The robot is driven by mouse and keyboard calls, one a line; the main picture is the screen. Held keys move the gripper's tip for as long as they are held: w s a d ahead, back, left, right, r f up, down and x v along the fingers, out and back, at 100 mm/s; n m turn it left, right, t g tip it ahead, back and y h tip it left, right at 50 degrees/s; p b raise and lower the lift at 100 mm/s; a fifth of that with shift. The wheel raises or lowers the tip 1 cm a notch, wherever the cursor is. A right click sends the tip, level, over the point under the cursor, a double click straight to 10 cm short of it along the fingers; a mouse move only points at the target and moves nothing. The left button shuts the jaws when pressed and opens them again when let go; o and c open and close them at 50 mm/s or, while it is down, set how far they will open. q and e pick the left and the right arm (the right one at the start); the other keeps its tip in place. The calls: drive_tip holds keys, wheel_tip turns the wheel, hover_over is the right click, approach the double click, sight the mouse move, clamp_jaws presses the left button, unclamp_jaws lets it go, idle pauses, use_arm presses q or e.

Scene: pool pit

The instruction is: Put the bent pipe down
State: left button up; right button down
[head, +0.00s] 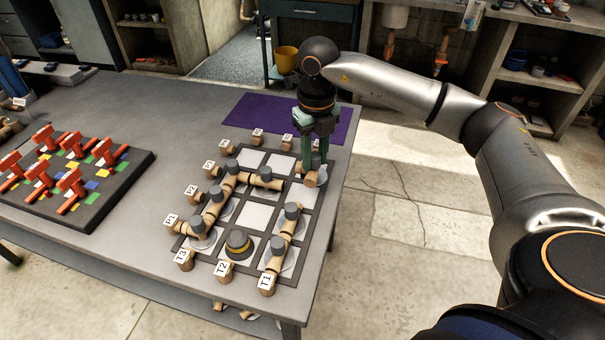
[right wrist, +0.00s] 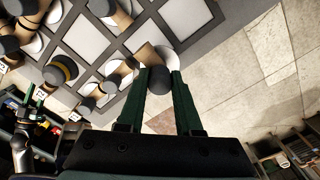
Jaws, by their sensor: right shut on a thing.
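My right gripper (head: 316,162) points down at the far right corner of the grid board (head: 308,228). It is shut on a tan bent pipe (head: 311,179) with a dark grey round end. In the right wrist view the pipe (right wrist: 148,57) sits between the green fingers (right wrist: 155,84), over or on a white disc at the board's edge. Whether the pipe touches the board I cannot tell. Other tan pipes (head: 216,207) with grey caps form runs on the board's left, middle and front right. My left gripper is not clearly seen.
Labelled posts edge the board, such as T2 (head: 223,272). A dark cap with a yellow band (head: 238,245) stands on a front square. A purple mat (head: 262,115) lies behind. A black tray (head: 105,185) with red pieces is at left. Several white squares (head: 255,216) are bare.

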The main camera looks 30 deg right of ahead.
sight(302, 175)
drive_tip(key=shift+w+a+f, duration=0.25)
drive_tip(key=shift+a+f, duration=0.15)
drive_tip(key=shift+f, duration=0.15)
drive_tip(key=shift+w+a+f, duration=0.2)
drive_tip(key=shift+a+f, duration=0.2)
drive_tip(key=shift+f, duration=0.15)
drive_tip(key=f, duration=0.3)
drive_tip(key=shift+w+a+f+p, duration=0.1)
drive_tip(key=shift+w+a+p, duration=0.05)
drive_tip(key=shift+a+p, duration=0.2)
drive_tip(key=shift+d+f, duration=0.1)
drive_tip(key=shift+f, duration=0.15)
drive_tip(key=shift+f, duration=0.2)
drive_tip(key=c, duration=0.6)
unclamp_jaws()
drive_tip(key=shift+r, duration=0.15)
